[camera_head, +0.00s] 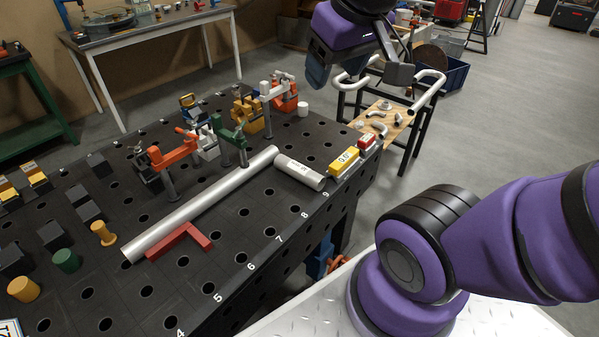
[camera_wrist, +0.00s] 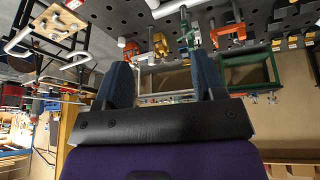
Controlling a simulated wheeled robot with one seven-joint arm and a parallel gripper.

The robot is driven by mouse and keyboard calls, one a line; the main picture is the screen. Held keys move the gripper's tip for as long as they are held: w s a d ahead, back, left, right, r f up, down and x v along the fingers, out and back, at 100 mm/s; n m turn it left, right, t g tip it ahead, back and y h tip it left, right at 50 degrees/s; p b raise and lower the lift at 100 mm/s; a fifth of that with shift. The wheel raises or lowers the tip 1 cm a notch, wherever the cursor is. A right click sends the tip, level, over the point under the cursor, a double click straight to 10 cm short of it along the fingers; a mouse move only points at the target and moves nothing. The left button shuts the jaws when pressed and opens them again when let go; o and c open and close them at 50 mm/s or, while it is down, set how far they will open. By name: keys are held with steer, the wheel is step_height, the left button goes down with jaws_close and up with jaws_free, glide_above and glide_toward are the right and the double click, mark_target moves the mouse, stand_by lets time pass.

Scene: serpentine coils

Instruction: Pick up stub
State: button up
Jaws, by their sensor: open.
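The stub (camera_head: 300,172) is a short pale grey tube with a small label, lying on the black perforated table between the end of a long silver pipe (camera_head: 200,203) and a yellow block (camera_head: 343,160). My gripper (camera_head: 318,78) is high at the top of the head view, beyond and above the stub, well apart from it. Its two blue fingers are spread and empty in the wrist view (camera_wrist: 163,78). Part of a pale tube shows at the top edge of the wrist view; I cannot tell whether the stub is part of it.
Several orange, green and yellow clamps (camera_head: 174,150) stand behind the pipe. A red angle piece (camera_head: 180,240) lies against its front. A red block (camera_head: 367,142) sits beside the yellow one. A wooden board with bent tubes (camera_head: 385,118) is beyond the table's right edge.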

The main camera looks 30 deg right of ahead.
steer(key=w+d+f+g, duration=0.2)
steer(key=w+d+f, duration=0.1)
steer(key=w+f, duration=0.3)
steer(key=n+g+y, duration=0.2)
steer(key=n+g, duration=0.1)
glide_above(313, 173)
steer(key=d, duration=0.2)
step_height(313, 173, down, 24)
steer(key=shift+a+f, duration=0.35)
steer(key=shift+f, duration=1.55)
steer(key=shift+a+f, duration=0.3)
steer(key=shift+f, duration=1.6)
steer(key=shift+a+f, duration=0.35)
steer(key=shift+f, duration=1.55)
steer(key=c, duration=0.9)
steer(key=shift+o, duration=0.2)
steer(key=shift+r, duration=0.15)
